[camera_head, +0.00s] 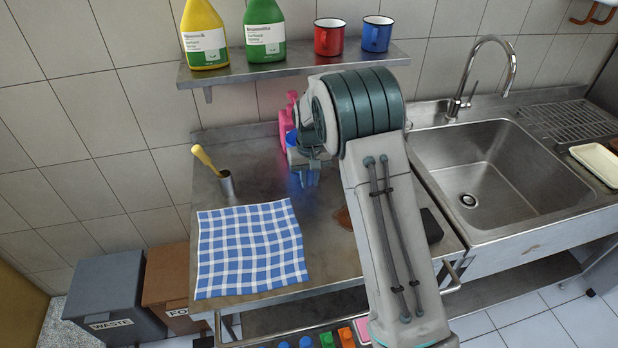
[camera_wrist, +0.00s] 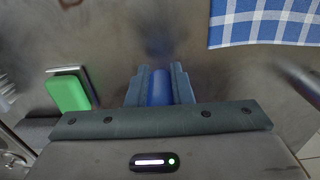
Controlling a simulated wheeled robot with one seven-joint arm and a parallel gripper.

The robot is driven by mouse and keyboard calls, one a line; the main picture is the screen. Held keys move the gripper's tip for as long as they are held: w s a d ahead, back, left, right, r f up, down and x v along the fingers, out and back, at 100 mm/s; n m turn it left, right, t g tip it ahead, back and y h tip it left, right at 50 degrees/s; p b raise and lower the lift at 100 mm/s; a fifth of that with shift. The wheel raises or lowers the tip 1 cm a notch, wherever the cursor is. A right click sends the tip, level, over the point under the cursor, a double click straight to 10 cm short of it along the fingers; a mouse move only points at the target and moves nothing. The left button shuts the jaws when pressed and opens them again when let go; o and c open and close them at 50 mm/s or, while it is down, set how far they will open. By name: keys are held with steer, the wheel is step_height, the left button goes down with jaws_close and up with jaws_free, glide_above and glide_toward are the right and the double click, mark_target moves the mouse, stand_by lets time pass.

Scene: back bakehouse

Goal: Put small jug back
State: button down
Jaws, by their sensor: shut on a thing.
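My gripper (camera_head: 303,178) is low over the steel worktop, to the right of the checked cloth. In the wrist view its jaws (camera_wrist: 158,88) are shut on a blue thing (camera_wrist: 158,86). Only a narrow strip of the blue thing shows between the fingers, so I cannot tell its full shape or whether it is the small jug. In the head view my wrist and fingers mostly hide it. I cannot tell whether it touches the worktop. No other jug is clearly seen.
A shelf (camera_head: 300,66) above holds two bottles, a red mug (camera_head: 328,38) and a blue mug (camera_head: 377,35). A pink thing (camera_head: 284,122) stands behind my wrist. The sink (camera_head: 490,170) is right.

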steer(key=shift+f, duration=0.1)
steer(key=c, duration=1.2)
jaws_free()
step_height(320, 180, up, 13)
steer(key=shift+f+b, duration=0.1)
steer(key=shift+b, duration=0.9)
steer(key=s+d+r+m+t, duration=0.1)
steer(key=s+d+r, duration=0.3)
steer(key=s, duration=0.4)
steer(key=s+d+r+t, duration=0.1)
steer(key=s+d+r, duration=0.25)
steer(key=s, duration=0.35)
steer(key=s+d+f, duration=0.2)
steer(key=s, duration=0.6)
steer(key=s+d+f+m+t, duration=0.1)
steer(key=s+d+f, duration=0.1)
steer(key=s, duration=0.7)
steer(key=shift+d, duration=0.35)
